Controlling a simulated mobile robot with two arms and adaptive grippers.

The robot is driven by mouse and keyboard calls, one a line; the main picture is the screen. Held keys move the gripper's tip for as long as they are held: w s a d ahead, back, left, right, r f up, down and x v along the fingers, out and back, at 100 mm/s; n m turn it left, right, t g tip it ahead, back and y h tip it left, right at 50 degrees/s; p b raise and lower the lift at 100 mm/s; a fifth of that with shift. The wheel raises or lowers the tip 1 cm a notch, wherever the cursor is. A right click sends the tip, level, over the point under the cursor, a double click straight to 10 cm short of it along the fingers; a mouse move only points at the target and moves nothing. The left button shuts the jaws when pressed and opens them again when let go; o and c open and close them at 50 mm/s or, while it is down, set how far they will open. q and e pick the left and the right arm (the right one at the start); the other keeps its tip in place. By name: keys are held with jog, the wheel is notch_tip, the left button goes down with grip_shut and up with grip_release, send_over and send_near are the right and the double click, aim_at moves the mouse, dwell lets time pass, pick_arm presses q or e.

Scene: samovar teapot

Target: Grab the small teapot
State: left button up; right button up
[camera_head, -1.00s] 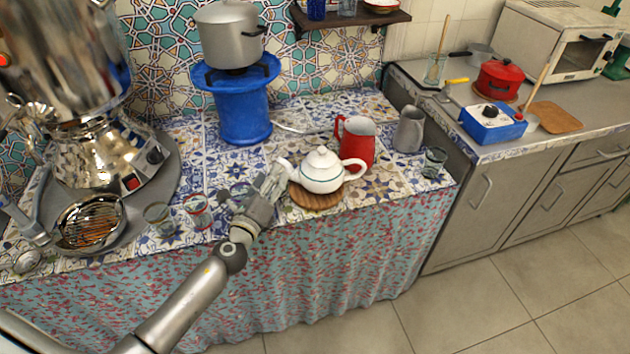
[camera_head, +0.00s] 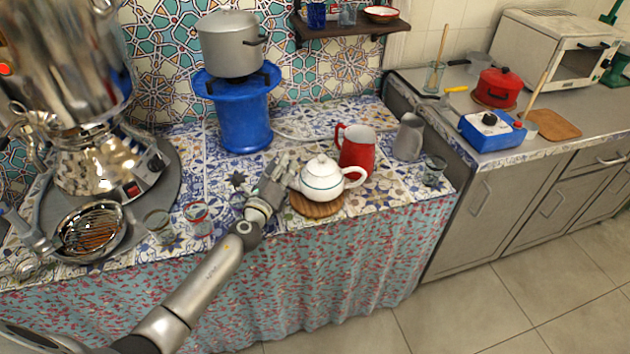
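The small teapot (camera_head: 322,182) is white with a thin dark band and a domed, knobbed lid. It stands upright on a round wooden board (camera_head: 316,208) near the counter's front edge. Its handle points right; its left side is beside my gripper. My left gripper (camera_head: 283,167) reaches in from the lower left, with its fingers close against the teapot's left side. Whether they touch the spout is not clear, and the finger gap is too small to tell. My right gripper is not in view.
A red pitcher (camera_head: 357,150) stands just behind the teapot, with a grey jug (camera_head: 409,138) and a glass (camera_head: 434,170) to its right. Glasses (camera_head: 196,216) stand left of my gripper. A blue stove (camera_head: 244,125) with a pot (camera_head: 231,44) stands behind.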

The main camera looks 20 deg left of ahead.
pick_arm(q)
grip_shut()
jog(key=shift+w+r, duration=0.1)
jog(key=shift+r, duration=0.15)
